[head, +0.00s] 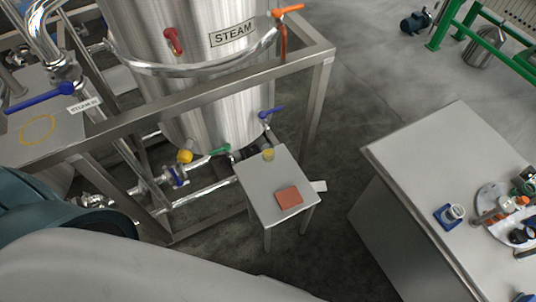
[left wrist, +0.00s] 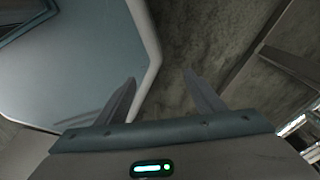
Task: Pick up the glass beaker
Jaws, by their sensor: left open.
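A small glass beaker (head: 268,154), apparently with something yellowish in it, stands near the back corner of a small steel side table (head: 257,182). It is tiny in the head view, so its details are unclear. My left gripper (left wrist: 160,76) is open in the left wrist view, with nothing between its fingers. The beaker does not show in that view. My left gripper and right gripper are both outside the head view.
An orange-red pad (head: 288,197) lies on the side table. A steel tank labelled STEAM (head: 195,95) stands behind it in a metal frame (head: 200,98), with pipes and valves. A grey cabinet (head: 410,180) holding parts stands at the right. Floor is clear between.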

